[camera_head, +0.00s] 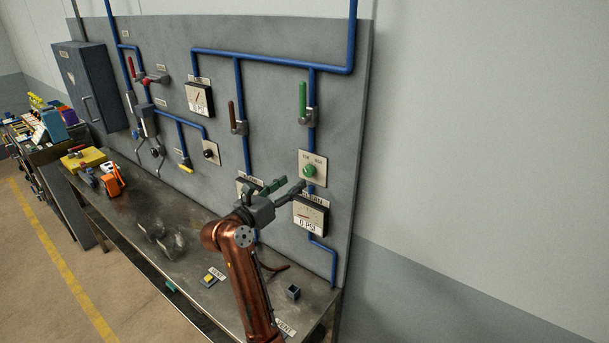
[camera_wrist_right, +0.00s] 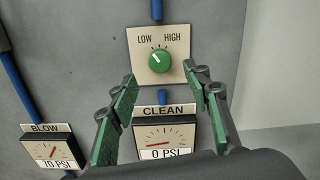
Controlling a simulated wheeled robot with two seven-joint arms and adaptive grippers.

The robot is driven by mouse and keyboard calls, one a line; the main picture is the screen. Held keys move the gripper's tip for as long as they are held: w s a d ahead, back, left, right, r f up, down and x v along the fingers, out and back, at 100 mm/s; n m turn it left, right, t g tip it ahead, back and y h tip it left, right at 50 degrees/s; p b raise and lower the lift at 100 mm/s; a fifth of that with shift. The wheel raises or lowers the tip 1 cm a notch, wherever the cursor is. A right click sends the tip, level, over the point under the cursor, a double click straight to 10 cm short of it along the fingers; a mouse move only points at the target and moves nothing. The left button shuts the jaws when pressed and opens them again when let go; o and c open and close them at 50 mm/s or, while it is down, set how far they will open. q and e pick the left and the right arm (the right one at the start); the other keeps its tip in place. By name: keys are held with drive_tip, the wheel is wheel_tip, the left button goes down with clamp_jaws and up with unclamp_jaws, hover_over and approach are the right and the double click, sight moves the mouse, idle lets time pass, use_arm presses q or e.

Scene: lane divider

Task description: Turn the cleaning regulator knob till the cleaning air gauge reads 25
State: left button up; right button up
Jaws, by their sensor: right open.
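The cleaning regulator knob (camera_head: 309,171) is a green dial on a beige plate marked LOW and HIGH. In the right wrist view the knob (camera_wrist_right: 159,60) has its white mark toward the upper left. The CLEAN gauge (camera_head: 310,215) hangs below it and reads 0 PSI; it also shows in the right wrist view (camera_wrist_right: 163,139), partly hidden by my gripper. My right gripper (camera_head: 288,186) is open and empty, a little below and left of the knob. In the right wrist view its green-padded fingers (camera_wrist_right: 161,87) stand apart, below the knob and not touching it. My left gripper is not in view.
The BLOW gauge (camera_wrist_right: 54,151) reads 70 PSI; my right gripper partly hides it in the head view. Valve levers with a green handle (camera_head: 302,99) and a brown handle (camera_head: 232,115) sit above. A bench (camera_head: 190,281) with small items runs below the panel.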

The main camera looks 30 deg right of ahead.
sight(307, 173)
drive_tip(key=p+x, duration=0.2)
drive_tip(key=x, duration=0.5)
drive_tip(key=shift+w+d+f, duration=0.1)
drive_tip(key=shift+d+f, duration=0.1)
drive_tip(key=shift+d, duration=0.15)
drive_tip(key=c, duration=1.1)
